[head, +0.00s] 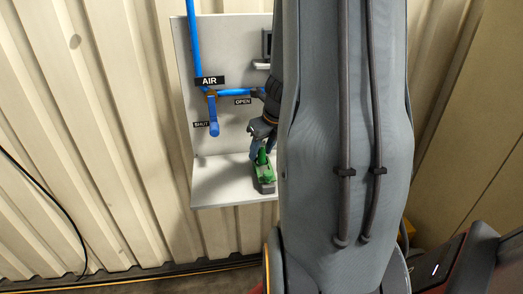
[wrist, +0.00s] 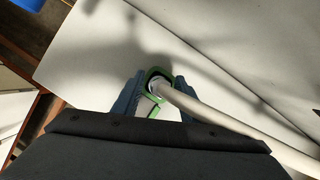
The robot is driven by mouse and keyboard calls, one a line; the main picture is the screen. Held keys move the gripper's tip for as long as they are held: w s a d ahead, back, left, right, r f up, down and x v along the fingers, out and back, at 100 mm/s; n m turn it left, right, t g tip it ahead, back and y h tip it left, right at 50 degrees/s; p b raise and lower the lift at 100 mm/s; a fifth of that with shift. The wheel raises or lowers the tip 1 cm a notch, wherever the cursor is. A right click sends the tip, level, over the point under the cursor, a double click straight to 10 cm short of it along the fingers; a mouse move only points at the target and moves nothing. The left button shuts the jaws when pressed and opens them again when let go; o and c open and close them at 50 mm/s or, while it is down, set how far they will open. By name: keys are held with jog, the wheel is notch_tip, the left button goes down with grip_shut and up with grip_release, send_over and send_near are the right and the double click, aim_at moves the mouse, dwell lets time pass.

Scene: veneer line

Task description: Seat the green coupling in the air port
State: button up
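The green coupling (head: 264,170) is at the white shelf, with a grey part at its lower front. In the wrist view the green coupling (wrist: 157,73) shows as a green rim with a pale hose (wrist: 215,114) running from it to the lower right. My gripper (head: 261,148) points down at the coupling. In the wrist view the blue fingers of my gripper (wrist: 156,90) stand close on both sides of it. I cannot tell whether they press on it. I cannot make out the air port; my arm covers the right part of the panel.
The white panel (head: 228,62) carries a blue pipe (head: 193,45), an AIR label (head: 210,81) and a blue valve handle (head: 213,129) pointing down at the SHUT label (head: 201,124). The shelf (head: 218,184) is bare left of the coupling. A dark cable (head: 62,212) hangs at the left wall.

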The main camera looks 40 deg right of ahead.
jog(key=p+v, duration=0.1)
jog(key=v, duration=1.1)
jog(key=s+a+f+m+g, duration=0.1)
jog(key=a+f+m, duration=0.1)
jog(key=a+m, duration=0.7)
jog(key=s+a+f+m+g, duration=0.1)
jog(key=s+a+f+m, duration=0.1)
jog(key=a+m, duration=0.7)
jog(key=s+a+f+m+g, duration=0.1)
jog(key=a+f+m, duration=0.3)
jog(key=a+m, duration=0.6)
jog(key=shift+s+m, duration=0.35)
jog(key=shift+m, duration=3.05)
